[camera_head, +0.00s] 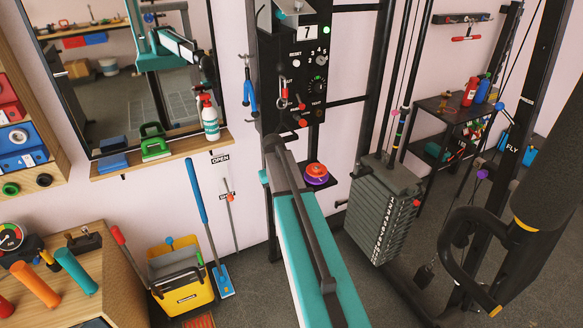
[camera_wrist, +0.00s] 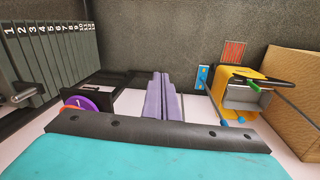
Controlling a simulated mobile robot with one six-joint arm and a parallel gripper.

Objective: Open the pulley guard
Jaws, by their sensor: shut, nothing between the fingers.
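I cannot single out the pulley guard with certainty in either view. The cable machine has a black control panel (camera_head: 297,75) with a "7" plate, knobs and red-tipped levers. My gripper (camera_wrist: 159,76) shows in the wrist view as two grey-purple fingers pressed together, empty. They point over the floor, apart from any object. In the head view my teal arm reaches up below the panel, and the fingers are hidden.
A weight stack (camera_head: 382,212) stands right of my arm. A black shelf holds a red and purple disc (camera_head: 316,174). A yellow mop bucket (camera_head: 182,285) and a blue-handled mop (camera_head: 198,195) stand left. A wooden ledge (camera_head: 185,150) carries a spray bottle (camera_head: 209,118) under a mirror.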

